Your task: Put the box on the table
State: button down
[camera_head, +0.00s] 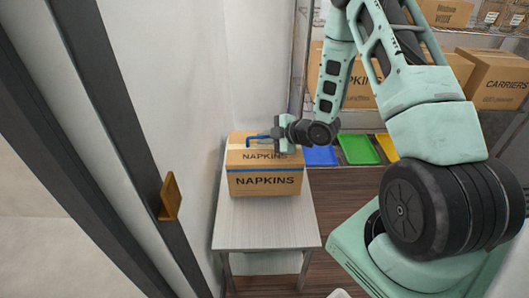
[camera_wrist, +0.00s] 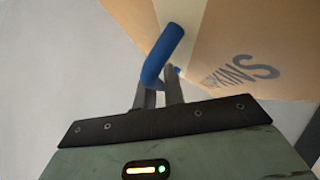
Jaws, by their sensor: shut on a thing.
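The box (camera_head: 264,182) is brown cardboard marked NAPKINS, with a blue band around it and a blue handle on top. It appears to rest on the far part of the table (camera_head: 262,226), a small light-grey one; I cannot tell if its base fully touches. My gripper (camera_head: 279,135) is at the top of the box, shut on the blue handle. The wrist view shows the handle (camera_wrist: 164,55) between the two fingers (camera_wrist: 160,92), with the box (camera_wrist: 235,45) behind it. The far side of the box is hidden.
A white wall (camera_head: 180,80) runs close along the table's left side. The near part of the tabletop is bare. Shelves with cardboard boxes (camera_head: 500,80) stand at the back right. Blue, green (camera_head: 358,149) and yellow trays show behind the table. A door frame (camera_head: 110,120) is at left.

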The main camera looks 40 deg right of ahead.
aim_at(270, 148)
jog(key=shift+f+b, duration=0.3)
jog(key=shift+f, duration=1.75)
jog(key=shift+f, duration=0.2)
jog(key=c, duration=1.5)
grip_release()
